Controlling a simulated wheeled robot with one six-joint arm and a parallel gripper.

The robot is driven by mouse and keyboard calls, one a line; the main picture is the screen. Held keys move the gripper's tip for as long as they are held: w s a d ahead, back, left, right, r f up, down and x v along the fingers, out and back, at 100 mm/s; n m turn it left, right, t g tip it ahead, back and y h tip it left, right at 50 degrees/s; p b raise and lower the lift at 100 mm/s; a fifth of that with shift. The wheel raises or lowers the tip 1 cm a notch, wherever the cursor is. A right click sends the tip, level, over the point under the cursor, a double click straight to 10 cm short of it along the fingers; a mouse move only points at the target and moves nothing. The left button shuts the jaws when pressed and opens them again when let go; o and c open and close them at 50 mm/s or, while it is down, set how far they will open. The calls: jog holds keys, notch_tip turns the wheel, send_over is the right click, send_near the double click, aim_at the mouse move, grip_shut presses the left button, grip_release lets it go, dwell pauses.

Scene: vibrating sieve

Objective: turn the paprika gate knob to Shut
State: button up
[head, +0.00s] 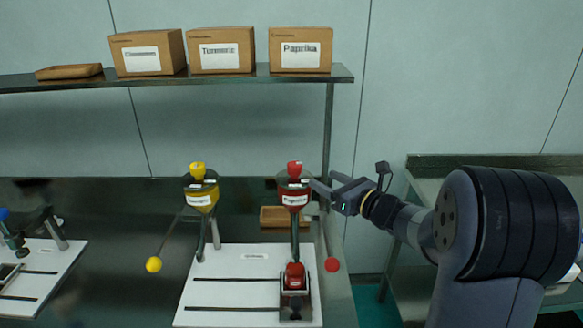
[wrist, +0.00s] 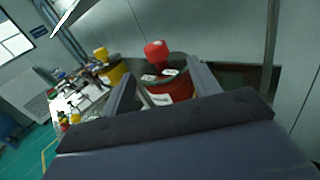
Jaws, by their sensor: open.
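The paprika hopper (head: 293,197) is a red funnel on a post, with a red knob (head: 295,168) on top. Small white labels lie around the knob on the hopper's rim; they are too small to read, and I cannot tell which setting the knob points at. My gripper (head: 314,190) is at the right side of the hopper in the head view, a little below the knob. In the wrist view, my gripper (wrist: 163,70) is open, its two fingers to either side of the red hopper (wrist: 170,94). The knob (wrist: 156,53) appears beyond the fingertips, and nothing is held.
A yellow hopper (head: 200,194) with a yellow knob stands left. A red ball (head: 332,265) and a yellow ball (head: 153,264) flank the white board (head: 235,290), which bears a red-topped device (head: 294,276). A shelf (head: 220,80) with labelled boxes is above. A brown tray (head: 271,217) lies behind.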

aim_at(300, 170)
jog(key=shift+n+y, duration=0.4)
jog(key=shift+n, duration=0.4)
jog(key=p+x, duration=0.1)
jog(key=x, duration=0.2)
jog(key=p+x, duration=0.1)
jog(key=x, duration=0.3)
jog(key=f+p+x, duration=0.1)
jog(key=x, duration=0.3)
jog(key=shift+a+p, duration=0.3)
jog(key=shift+p, duration=0.05)
jog(key=shift+c, duration=0.6)
jog(key=c, duration=0.8)
jog(key=shift+c, duration=0.2)
